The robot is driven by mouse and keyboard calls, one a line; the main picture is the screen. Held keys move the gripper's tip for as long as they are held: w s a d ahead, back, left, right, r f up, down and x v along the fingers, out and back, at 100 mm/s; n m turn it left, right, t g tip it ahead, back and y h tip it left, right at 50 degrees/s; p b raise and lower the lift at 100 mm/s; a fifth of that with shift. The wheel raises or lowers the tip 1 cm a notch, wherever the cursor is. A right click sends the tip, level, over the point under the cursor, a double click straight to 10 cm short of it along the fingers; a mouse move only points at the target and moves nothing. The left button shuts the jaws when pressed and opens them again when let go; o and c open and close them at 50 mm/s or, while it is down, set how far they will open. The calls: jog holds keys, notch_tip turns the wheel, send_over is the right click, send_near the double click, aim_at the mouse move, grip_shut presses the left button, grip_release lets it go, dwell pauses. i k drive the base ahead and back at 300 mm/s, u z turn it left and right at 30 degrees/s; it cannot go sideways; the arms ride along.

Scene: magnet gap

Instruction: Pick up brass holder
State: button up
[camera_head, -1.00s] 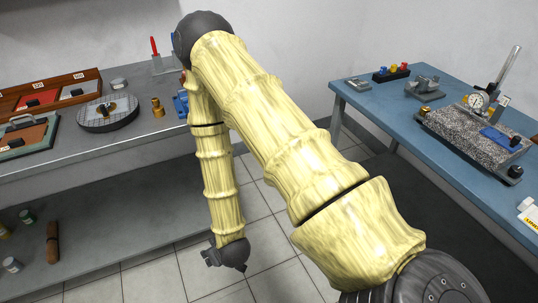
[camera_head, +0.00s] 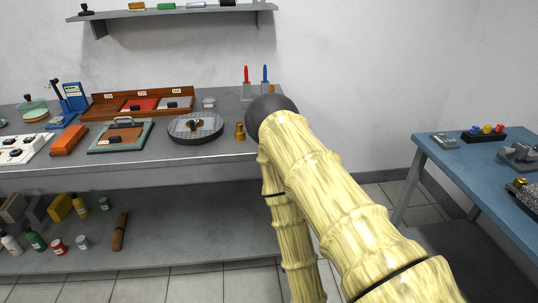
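A small brass-coloured stepped cylinder (camera_head: 240,131), which looks like the brass holder, stands upright near the front edge of the grey bench (camera_head: 215,170). It is just right of a round dark plate (camera_head: 178,138) and left of my arm's elbow. A small brass and black piece (camera_head: 195,125) sits on that plate. My gripper is out of view; my forearm runs down past the bottom edge in front of the bench's right end.
A wooden tray (camera_head: 100,105) with red and grey panels, a green-framed plate (camera_head: 102,147) and an orange block (camera_head: 68,140) are on the bench. Bottles stand on the shelf below. A blue table (camera_head: 440,165) is at right. Floor shows between bench and table.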

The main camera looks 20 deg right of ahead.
aim_at(192, 126)
jog(key=z, duration=1.6)
jog(key=i, duration=1)
jog(key=u, duration=2.1)
